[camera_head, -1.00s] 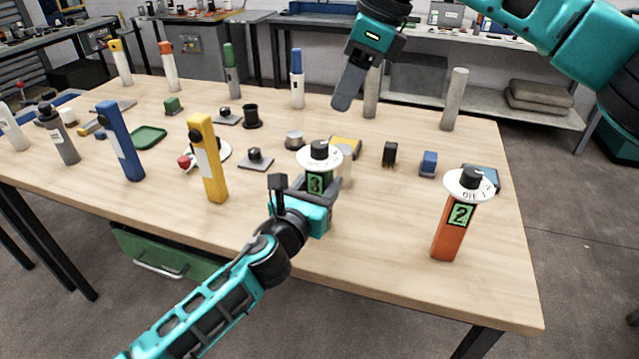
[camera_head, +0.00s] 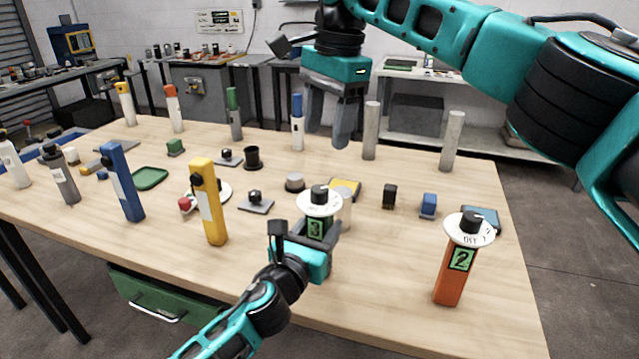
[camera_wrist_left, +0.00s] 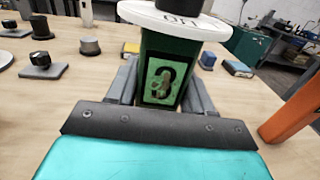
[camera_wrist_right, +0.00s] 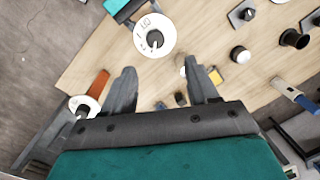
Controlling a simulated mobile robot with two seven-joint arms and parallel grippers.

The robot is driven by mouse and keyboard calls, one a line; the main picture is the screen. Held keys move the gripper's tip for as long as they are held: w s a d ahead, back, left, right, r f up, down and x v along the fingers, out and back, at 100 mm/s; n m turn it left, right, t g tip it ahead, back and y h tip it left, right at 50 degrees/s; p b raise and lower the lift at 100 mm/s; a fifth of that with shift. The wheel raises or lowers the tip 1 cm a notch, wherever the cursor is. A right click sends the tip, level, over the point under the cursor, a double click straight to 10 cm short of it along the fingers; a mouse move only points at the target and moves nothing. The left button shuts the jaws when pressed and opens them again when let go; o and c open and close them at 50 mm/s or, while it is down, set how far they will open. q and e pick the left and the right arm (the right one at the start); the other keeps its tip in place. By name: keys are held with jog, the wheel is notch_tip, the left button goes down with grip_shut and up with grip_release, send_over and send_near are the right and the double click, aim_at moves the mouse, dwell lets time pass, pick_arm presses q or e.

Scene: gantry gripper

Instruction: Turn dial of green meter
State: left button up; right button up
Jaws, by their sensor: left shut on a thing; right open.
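The green meter (camera_head: 316,229) stands upright on the table, with a white disc marked OFF, a black dial (camera_head: 319,193) on top and a "3" on its front. My left gripper (camera_head: 308,236) is shut on the green meter's body, its fingers on either side below the disc, as the left wrist view (camera_wrist_left: 165,80) shows. My right gripper (camera_head: 333,135) is open and empty, fingers pointing down, above and behind the meter. In the right wrist view the meter's dial (camera_wrist_right: 154,39) lies beyond the fingertips, apart from them.
An orange meter (camera_head: 452,275) with a "2" and its own dial stands to the right. A yellow tester (camera_head: 209,205) and a blue one (camera_head: 121,182) stand to the left. A black block (camera_head: 389,196) and a blue block (camera_head: 428,206) lie right of the green meter.

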aim_at(320, 189)
jog(key=f+n, duration=0.1)
jog(key=f, duration=0.2)
jog(key=f+n+h, duration=0.1)
jog(key=f+n, duration=0.1)
jog(key=f, duration=0.2)
jog(key=a+f+n, duration=0.1)
jog(key=f+n, duration=0.1)
jog(key=f, duration=0.1)
jog(key=shift+s+a+f, duration=0.1)
jog(key=shift+s+f, duration=0.2)
jog(key=shift+f, duration=0.05)
jog(key=shift+c, duration=0.2)
jog(key=c, duration=1)
